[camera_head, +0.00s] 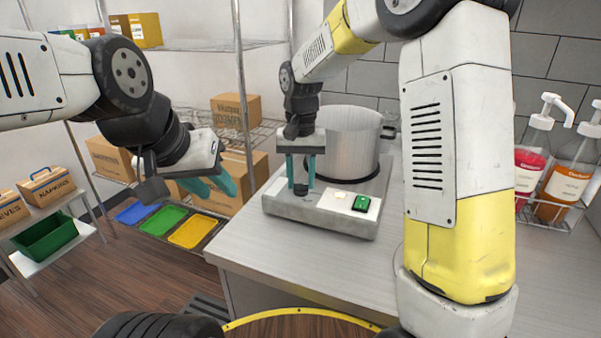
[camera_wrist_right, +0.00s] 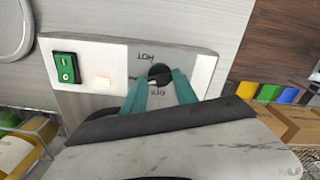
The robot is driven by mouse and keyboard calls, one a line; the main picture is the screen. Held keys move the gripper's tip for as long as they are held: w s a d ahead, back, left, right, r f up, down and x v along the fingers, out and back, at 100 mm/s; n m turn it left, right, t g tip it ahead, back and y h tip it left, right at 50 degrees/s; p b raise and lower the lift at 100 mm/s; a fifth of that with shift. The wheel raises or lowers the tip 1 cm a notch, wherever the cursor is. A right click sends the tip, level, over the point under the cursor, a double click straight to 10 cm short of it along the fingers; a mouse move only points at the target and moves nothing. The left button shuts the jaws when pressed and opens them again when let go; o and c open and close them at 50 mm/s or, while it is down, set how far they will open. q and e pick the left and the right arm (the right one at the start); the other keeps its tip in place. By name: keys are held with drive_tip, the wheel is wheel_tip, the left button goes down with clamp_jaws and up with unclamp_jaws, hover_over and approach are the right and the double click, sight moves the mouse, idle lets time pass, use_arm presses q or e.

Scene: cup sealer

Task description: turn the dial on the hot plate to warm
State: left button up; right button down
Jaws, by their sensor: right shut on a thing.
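The hot plate (camera_head: 330,222) is a grey box on the counter, and its front panel also shows in the right wrist view (camera_wrist_right: 105,60). Its black dial (camera_wrist_right: 159,73) sits between the teal fingertips of my right gripper (camera_wrist_right: 162,88). Upside-down lettering shows on both sides of the dial, one reading HOT; the dial's exact setting cannot be made out. In the head view my right gripper (camera_head: 301,182) points down, shut on the dial. My left gripper (camera_head: 212,184) hangs left of the counter, fingers apart and empty.
A large metal pot (camera_head: 345,150) stands on the hot plate. A green switch (camera_head: 361,203) and a lit lamp (camera_head: 339,195) are right of the dial. Pump bottles (camera_head: 570,180) stand at the right. The counter front (camera_head: 300,260) is clear.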

sight(302, 184)
drive_tip(key=shift+r, duration=0.1)
drive_tip(key=c, duration=0.9)
unclamp_jaws()
drive_tip(key=shift+c, duration=0.2)
wheel_tip(302, 184, up, 7)
drive_tip(key=shift+r, duration=0.4)
drive_tip(key=shift+d, duration=0.1)
drive_tip(key=s+d+r+t+y, duration=0.1)
drive_tip(key=s+d+t, duration=0.2)
drive_tip(key=s+d, duration=0.3)
drive_tip(key=s+d+r+n+t+y, duration=0.1)
drive_tip(key=s+d, duration=0.6)
drive_tip(key=s, duration=0.7)
drive_tip(key=shift+s+d+r+t, duration=0.2)
drive_tip(key=shift+r+t, duration=0.35)
drive_tip(key=shift+t, duration=0.55)
